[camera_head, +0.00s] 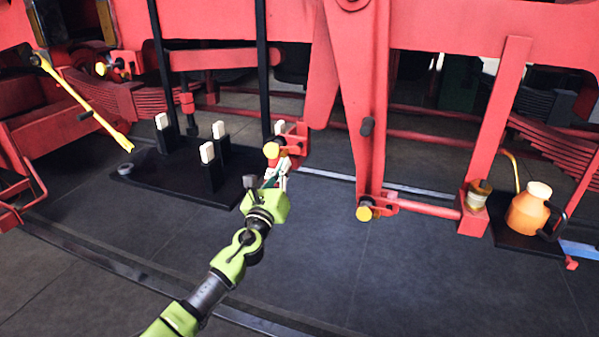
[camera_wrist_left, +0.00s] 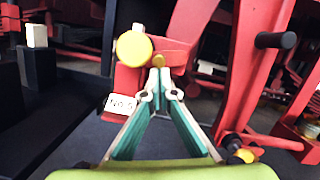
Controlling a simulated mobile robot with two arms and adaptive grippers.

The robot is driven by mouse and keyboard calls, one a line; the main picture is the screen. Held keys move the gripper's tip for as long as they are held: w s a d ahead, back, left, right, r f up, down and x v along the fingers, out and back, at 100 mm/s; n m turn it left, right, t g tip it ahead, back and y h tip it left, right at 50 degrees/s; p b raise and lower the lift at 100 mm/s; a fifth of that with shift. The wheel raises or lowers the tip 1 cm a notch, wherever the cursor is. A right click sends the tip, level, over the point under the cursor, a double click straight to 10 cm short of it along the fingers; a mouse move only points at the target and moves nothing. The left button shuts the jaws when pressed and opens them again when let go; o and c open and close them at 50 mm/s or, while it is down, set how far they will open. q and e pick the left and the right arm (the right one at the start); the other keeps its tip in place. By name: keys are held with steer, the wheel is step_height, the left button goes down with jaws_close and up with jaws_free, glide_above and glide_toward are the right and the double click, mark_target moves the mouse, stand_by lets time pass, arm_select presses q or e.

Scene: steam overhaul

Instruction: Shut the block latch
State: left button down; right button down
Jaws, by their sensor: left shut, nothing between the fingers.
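A red bracket (camera_head: 296,138) with a round yellow knob (camera_head: 271,150) stands at the middle of the head view. I take it to be the block latch, but cannot tell whether it is open or shut. In the left wrist view the large yellow knob (camera_wrist_left: 133,48) is up and left of the fingertips, with a smaller yellow part (camera_wrist_left: 158,60) just beyond them. My left gripper (camera_head: 278,174) is shut and empty just below the knob. Its fingertips meet in the left wrist view (camera_wrist_left: 159,72); I cannot tell whether they touch the bracket. My right gripper is not in view.
Black posts with white tops (camera_head: 207,152) stand at left. A red link (camera_head: 350,90) with a dark peg (camera_head: 367,126) hangs at right. An orange can (camera_head: 527,210) stands far right. The middle floor is clear.

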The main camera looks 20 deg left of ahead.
arm_select(q)
steer(key=shift+a+r+m+h, duration=0.2)
steer(key=shift+m+h, duration=0.2)
steer(key=shift+m, duration=0.8)
steer(key=shift+a+r+m+h, duration=0.15)
steer(key=shift+m+h, duration=0.25)
steer(key=shift+m, duration=0.8)
steer(key=shift+d, duration=0.1)
steer(key=v, duration=1.2)
steer(key=shift+f, duration=0.15)
